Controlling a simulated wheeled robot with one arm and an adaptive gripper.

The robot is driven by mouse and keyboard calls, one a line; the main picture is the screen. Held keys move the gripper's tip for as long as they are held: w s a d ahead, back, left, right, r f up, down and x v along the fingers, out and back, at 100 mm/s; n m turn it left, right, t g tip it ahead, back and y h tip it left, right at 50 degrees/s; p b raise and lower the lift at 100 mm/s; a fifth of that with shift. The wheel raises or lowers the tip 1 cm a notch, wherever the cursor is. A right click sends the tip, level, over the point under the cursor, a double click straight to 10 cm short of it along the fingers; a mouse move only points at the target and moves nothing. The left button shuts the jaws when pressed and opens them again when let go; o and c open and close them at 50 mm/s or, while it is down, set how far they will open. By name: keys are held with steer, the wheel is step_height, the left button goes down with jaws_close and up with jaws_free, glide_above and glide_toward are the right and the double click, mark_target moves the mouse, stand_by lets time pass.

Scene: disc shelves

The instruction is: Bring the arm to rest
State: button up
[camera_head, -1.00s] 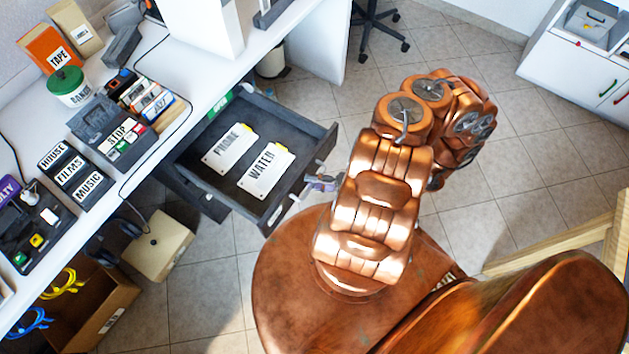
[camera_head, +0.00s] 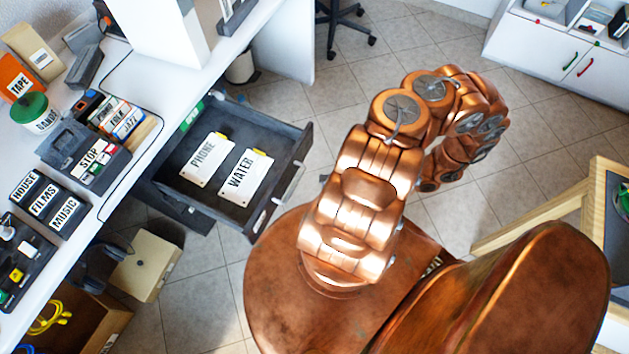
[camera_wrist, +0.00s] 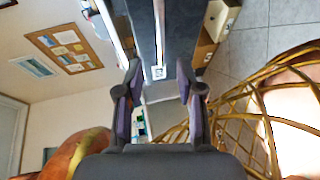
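My copper-coloured arm (camera_head: 365,190) is folded above my round base in the head view, and its end is hidden there. In the wrist view my gripper (camera_wrist: 160,82) is open, its two purple-padded fingers apart with nothing held between them. Beyond the fingertips is a dark grey panel (camera_wrist: 176,45) with a small white square label. I cannot tell how far it is from the fingers.
An open grey drawer (camera_head: 262,198) holding cards labelled PHONE and WATER juts out left of my arm. The white desk (camera_head: 125,165) carries several labelled boxes. A wooden frame (camera_head: 535,222) stands at right. Tiled floor (camera_head: 320,110) is clear beyond the arm.

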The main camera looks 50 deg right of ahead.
steer(key=shift+v, duration=0.85)
steer(key=w+a+r+n+g+y, duration=0.3)
steer(key=w+r+n+g, duration=0.3)
steer(key=w+r+n, duration=0.5)
steer(key=a+r+n+g+h, duration=0.1)
steer(key=a+r+n+g, duration=0.6)
steer(key=r+n, duration=0.6)
steer(key=s+a+r+n+g+h, duration=0.3)
steer(key=s+a+r+n+h, duration=0.25)
steer(key=a+r+n, duration=0.4)
steer(key=s+r+n+t+h, duration=0.2)
steer(key=s+r+n+h, duration=0.4)
steer(key=n, duration=0.7)
steer(key=s+h, duration=0.1)
steer(key=s, duration=0.1)
steer(key=shift+s+d+r, duration=0.3)
steer(key=shift+s, duration=0.1)
